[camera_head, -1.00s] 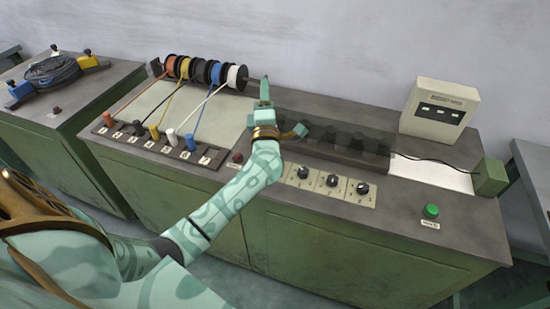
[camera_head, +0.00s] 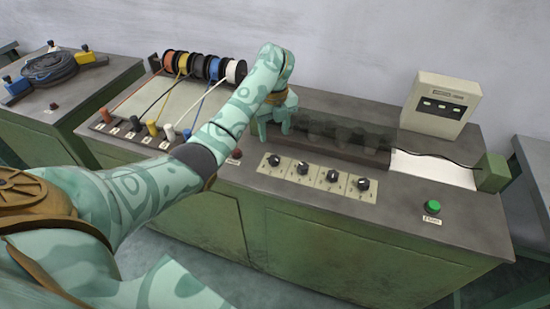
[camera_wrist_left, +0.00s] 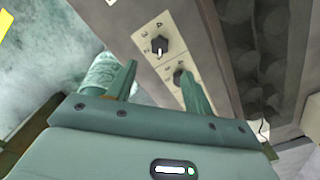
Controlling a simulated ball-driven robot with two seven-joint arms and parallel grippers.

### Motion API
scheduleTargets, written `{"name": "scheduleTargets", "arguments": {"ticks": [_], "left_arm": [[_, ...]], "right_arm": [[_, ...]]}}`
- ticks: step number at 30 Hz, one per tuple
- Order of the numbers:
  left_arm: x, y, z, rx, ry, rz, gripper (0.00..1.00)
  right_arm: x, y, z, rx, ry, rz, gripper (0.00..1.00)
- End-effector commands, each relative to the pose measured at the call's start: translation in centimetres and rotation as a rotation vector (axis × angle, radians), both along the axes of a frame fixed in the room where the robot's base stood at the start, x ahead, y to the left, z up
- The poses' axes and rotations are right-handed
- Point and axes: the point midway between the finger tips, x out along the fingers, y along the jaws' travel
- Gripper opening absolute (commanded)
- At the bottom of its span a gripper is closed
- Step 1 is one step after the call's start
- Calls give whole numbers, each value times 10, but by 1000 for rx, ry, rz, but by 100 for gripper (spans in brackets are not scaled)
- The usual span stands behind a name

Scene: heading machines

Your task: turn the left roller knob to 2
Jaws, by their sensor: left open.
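The left roller knob (camera_head: 274,160) is the leftmost of a row of black knobs on pale plates at the bench front. Its pointer setting is too small to read in the head view. My left gripper (camera_head: 275,130) points down just behind this knob, apart from it. In the left wrist view my left gripper (camera_wrist_left: 158,85) is open with nothing held. One black knob (camera_wrist_left: 159,45) with numbers around it shows beyond the fingertips; another (camera_wrist_left: 180,75) is partly hidden by the right-hand finger. I cannot tell which knobs these are. My right gripper is not in view.
Other knobs (camera_head: 303,168) continue to the right. Behind them is a dark roller unit under a clear cover (camera_head: 345,135). A green button (camera_head: 432,206) and a display box (camera_head: 440,105) are at right. Wire spools (camera_head: 205,68) and colored pegs stand at left.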

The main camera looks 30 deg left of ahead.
Motion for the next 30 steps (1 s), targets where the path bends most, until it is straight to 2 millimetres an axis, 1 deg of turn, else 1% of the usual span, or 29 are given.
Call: {"name": "scheduleTargets", "arguments": {"ticks": [1, 3, 9, 12, 17, 25, 26, 27, 29, 30], "left_arm": [[0, 0, -21, -1, 5, -1, 52], [-1, 0, -39, -1, 6, 0, 52], [-1, 1, -81, 2, 3, 1, 52], [0, 1, -93, 2, 3, 0, 52], [0, 0, -102, 2, 0, 0, 52], [0, 1, -102, 3, -2, 0, 52], [0, 1, -102, 3, -2, 0, 46], [0, 1, -102, 3, -2, 0, 35], [0, 1, -102, 3, -2, 0, 18], [0, 1, -102, 3, -2, 0, 7]], "right_arm": [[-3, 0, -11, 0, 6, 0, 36], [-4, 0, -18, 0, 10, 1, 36], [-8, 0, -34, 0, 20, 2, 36], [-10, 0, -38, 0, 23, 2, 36], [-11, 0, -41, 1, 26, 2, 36], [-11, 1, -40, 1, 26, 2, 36], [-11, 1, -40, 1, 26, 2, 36], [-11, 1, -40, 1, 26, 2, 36], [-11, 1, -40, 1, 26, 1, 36], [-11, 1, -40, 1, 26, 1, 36]]}}
